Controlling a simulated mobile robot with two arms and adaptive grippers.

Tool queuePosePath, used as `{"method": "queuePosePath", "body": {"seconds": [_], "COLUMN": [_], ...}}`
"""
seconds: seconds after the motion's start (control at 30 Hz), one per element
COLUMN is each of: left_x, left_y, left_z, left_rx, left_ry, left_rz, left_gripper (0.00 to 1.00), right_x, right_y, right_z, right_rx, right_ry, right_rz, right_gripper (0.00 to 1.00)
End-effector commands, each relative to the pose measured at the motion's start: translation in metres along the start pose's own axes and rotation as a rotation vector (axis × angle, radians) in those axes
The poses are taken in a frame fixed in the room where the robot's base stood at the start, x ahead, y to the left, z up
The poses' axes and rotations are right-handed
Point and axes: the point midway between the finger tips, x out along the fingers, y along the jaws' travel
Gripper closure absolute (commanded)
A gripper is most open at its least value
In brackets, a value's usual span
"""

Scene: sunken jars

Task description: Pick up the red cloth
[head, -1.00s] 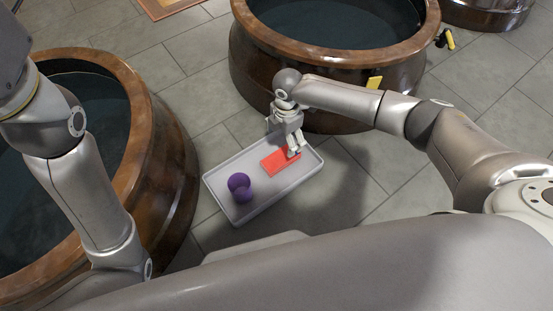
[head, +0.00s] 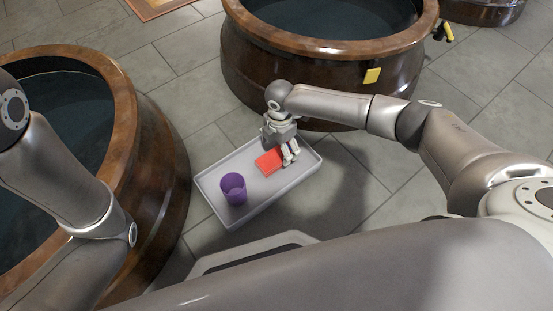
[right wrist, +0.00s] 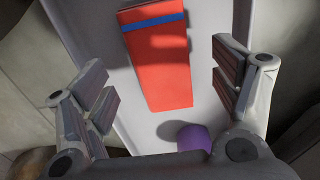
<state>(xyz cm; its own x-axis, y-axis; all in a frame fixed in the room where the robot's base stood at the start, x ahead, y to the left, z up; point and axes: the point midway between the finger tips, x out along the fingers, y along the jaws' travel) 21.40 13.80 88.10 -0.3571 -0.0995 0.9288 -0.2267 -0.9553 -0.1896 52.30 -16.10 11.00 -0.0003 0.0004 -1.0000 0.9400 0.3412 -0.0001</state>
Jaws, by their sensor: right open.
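The red cloth (head: 268,162) lies flat on a light grey tray (head: 222,213), a folded rectangle beside the purple cup. In the right wrist view the cloth (right wrist: 160,65) shows a blue stripe near its far end. My right gripper (head: 290,158) is over the cloth's right part and hides some of it. In the right wrist view its open fingers (right wrist: 164,72) stand on either side of the cloth, apart from it, with nothing between them held. My left arm shows at the left, but its gripper is out of view.
The purple cup (head: 233,189) stands on the tray, left of the cloth. Large brown jars with dark water stand at the left (head: 155,170) and behind the tray (head: 270,85). A yellow tag (head: 372,76) is on the back jar. Tiled floor is clear right of the tray.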

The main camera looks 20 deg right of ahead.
Motion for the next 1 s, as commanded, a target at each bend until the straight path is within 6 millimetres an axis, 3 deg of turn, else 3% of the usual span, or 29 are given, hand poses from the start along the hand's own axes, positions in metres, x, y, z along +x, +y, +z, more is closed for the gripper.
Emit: {"method": "queuePosePath", "body": {"seconds": [0.03,0.3,0.63,1.0], "left_x": [-0.007,-0.034,-0.034,-0.035], "left_y": [0.003,0.008,0.008,0.008], "left_z": [-0.007,-0.015,-0.015,-0.014], "left_rx": [0.001,0.0,0.0,0.0], "left_ry": [0.012,0.01,0.008,0.007], "left_rz": [0.003,0.002,0.002,0.002], "left_gripper": [1.0,1.0,1.0,1.0], "right_x": [0.011,0.039,0.039,0.04], "right_y": [0.0,0.0,0.0,0.0], "right_z": [-0.001,-0.002,-0.002,-0.002], "right_rx": [0.0,0.0,0.0,0.0], "right_ry": [-0.001,-0.001,-0.001,-0.001], "right_rz": [0.0,0.001,0.001,0.0], "right_gripper": [0.17,0.17,0.18,0.66]}}
